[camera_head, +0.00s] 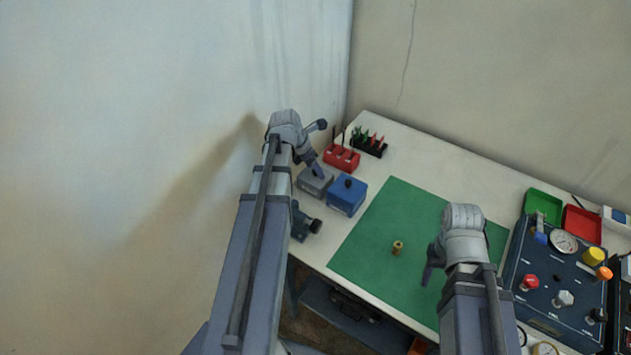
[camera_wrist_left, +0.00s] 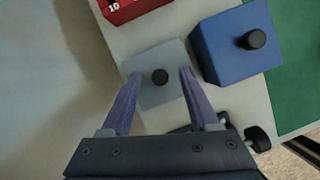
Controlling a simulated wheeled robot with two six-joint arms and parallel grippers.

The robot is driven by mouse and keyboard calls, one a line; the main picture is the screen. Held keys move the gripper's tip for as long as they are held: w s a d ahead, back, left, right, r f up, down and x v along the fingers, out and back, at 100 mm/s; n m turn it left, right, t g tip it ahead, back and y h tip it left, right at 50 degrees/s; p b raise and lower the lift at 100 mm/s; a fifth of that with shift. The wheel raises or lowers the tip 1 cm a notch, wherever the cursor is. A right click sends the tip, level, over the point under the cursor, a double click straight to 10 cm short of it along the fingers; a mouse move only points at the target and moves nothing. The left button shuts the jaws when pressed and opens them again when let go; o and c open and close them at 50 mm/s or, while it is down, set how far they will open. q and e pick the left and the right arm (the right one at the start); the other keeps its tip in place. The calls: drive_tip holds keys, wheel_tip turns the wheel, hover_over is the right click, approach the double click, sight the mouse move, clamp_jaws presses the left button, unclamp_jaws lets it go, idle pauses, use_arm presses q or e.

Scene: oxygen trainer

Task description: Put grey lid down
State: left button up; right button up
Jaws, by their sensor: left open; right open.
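The grey lid (camera_wrist_left: 160,92) with a round black knob lies between the fingers of my left gripper (camera_wrist_left: 157,84) in the left wrist view. It appears to sit flat on the grey box (camera_head: 314,181) in the head view, where my left gripper (camera_head: 317,169) partly hides it. The left fingers are open, with a gap between each finger and the knob. My right gripper (camera_head: 428,275) is open and empty above the green mat (camera_head: 385,235), with its fingers partly hidden by the wrist.
A blue box (camera_head: 347,196) with a black knob stands close on the right of the grey one. A red block (camera_head: 342,157) and a black rack (camera_head: 369,143) are behind. A brass fitting (camera_head: 397,248) stands on the mat. A dark control panel (camera_head: 556,275) is at right.

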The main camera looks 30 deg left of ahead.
use_arm(q)
drive_tip(key=shift+c, duration=0.3)
clamp_jaws()
idle(0.4)
